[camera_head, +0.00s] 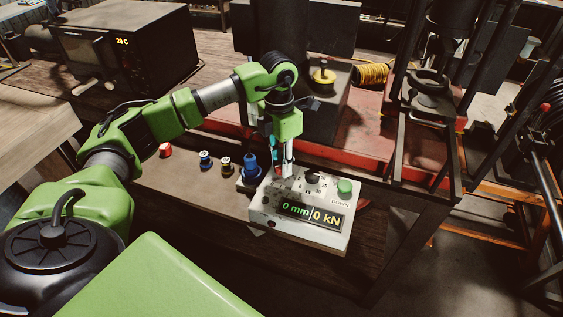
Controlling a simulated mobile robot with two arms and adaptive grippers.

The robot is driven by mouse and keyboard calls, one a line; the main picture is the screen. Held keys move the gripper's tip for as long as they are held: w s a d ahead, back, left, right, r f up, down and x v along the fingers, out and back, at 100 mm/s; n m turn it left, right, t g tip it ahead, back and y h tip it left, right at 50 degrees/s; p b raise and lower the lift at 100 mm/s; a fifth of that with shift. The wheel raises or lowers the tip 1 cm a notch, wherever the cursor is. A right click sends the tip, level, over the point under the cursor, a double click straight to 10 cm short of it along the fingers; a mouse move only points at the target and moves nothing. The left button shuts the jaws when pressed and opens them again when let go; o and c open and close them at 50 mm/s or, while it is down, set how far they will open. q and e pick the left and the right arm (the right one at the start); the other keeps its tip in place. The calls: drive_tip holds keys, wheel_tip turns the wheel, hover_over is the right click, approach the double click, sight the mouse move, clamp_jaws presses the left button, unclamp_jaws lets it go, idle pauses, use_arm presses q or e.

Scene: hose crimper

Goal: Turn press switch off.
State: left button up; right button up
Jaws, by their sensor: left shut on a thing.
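The control box (337,240) is pale grey and stands at the front edge of the bench, with a lit display (311,215) reading "0 mm | 0 kN". On its top are a black dial knob (312,178) with numbers around it and a green button (345,188) marked "DOWN". My left gripper (282,170) points down at the box's back left corner and is shut on a small part there, which I take to be the press switch; the fingers mostly hide it. A bit of red shows between the fingers. The switch's position cannot be told. My right gripper is not in view.
A blue fitting (250,168) stands close left of the box. A black oven-like unit (120,50) reading in °C stands behind. A yellow hose coil (372,74) lies at the back.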

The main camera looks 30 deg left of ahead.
sight(280, 163)
use_arm(q)
drive_tip(key=shift+w+r, duration=0.1)
drive_tip(key=o, duration=1.1)
drive_tip(key=r, duration=1.2)
drive_tip(key=shift+a, duration=0.3)
drive_tip(key=shift+f, duration=0.1)
